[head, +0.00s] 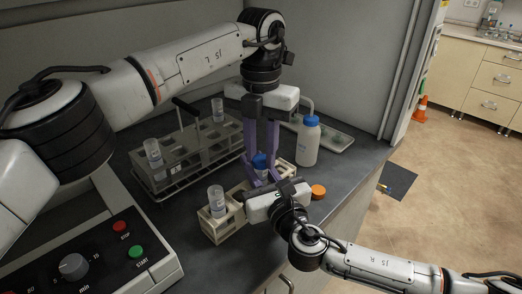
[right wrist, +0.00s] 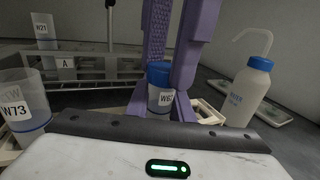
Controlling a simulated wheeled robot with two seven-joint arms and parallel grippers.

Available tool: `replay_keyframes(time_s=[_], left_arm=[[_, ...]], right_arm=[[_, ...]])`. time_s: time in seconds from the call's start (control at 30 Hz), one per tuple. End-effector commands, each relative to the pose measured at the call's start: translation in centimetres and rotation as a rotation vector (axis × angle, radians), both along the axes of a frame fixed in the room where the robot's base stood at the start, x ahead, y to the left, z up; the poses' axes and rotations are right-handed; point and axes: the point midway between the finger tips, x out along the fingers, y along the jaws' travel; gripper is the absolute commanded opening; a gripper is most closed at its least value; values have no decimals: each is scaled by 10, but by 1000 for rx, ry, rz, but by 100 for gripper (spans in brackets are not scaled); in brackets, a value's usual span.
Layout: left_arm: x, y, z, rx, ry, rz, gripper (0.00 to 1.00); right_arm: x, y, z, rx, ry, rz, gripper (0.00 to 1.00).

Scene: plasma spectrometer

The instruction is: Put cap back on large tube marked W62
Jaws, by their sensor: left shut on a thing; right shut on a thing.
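The large tube marked W62 (right wrist: 160,97) stands upright in the right wrist view, with the blue cap (right wrist: 159,70) at its top. In the head view the blue cap (head: 259,161) shows between the purple fingers of my left gripper (head: 261,153), which comes down from above and is shut on it. My right gripper (head: 262,179) reaches in low from the front, shut on the tube, with purple fingers on both sides of it. The tube's lower end is hidden. I cannot tell whether the cap is fully seated.
A grey rack (head: 190,152) with tubes stands behind left. A small beige rack (head: 225,230) holds tube W73 (right wrist: 22,108). A wash bottle (head: 308,143) stands right, by a tray (head: 337,141). An orange cap (head: 318,191) lies near the edge. A control panel (head: 100,255) is front left.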

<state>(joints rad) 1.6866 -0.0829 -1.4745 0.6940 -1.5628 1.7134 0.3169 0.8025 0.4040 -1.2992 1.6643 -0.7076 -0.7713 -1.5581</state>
Motion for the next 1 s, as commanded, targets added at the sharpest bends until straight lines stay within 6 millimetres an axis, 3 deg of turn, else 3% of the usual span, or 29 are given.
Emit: replay_keyframes(time_s=[0.5, 0.57, 0.7, 0.73, 0.8, 0.87, 1.0], left_arm=[[0, 0, -1, 1, 0, -1135, 0], [0, 0, -1, 1, -1, -1219, 0], [0, 0, -1, 1, -1, -1204, 0], [0, 0, -1, 1, -1, -1204, 29], [0, 0, -1, 1, -1, -1203, 41], [0, 0, -1, 1, -1, -1202, 47], [0, 0, -1, 1, -1, -1201, 47]], right_arm=[[0, -1, 0, 0, 1, -2, 0], [0, -1, 0, 0, 1, -2, 0], [0, -1, 0, 0, 1, -2, 0], [0, -1, 0, 0, 1, -2, 0], [0, -1, 0, 0, 1, -2, 0], [0, -1, 0, 0, 1, -2, 0], [0, -1, 0, 0, 1, -2, 0]])
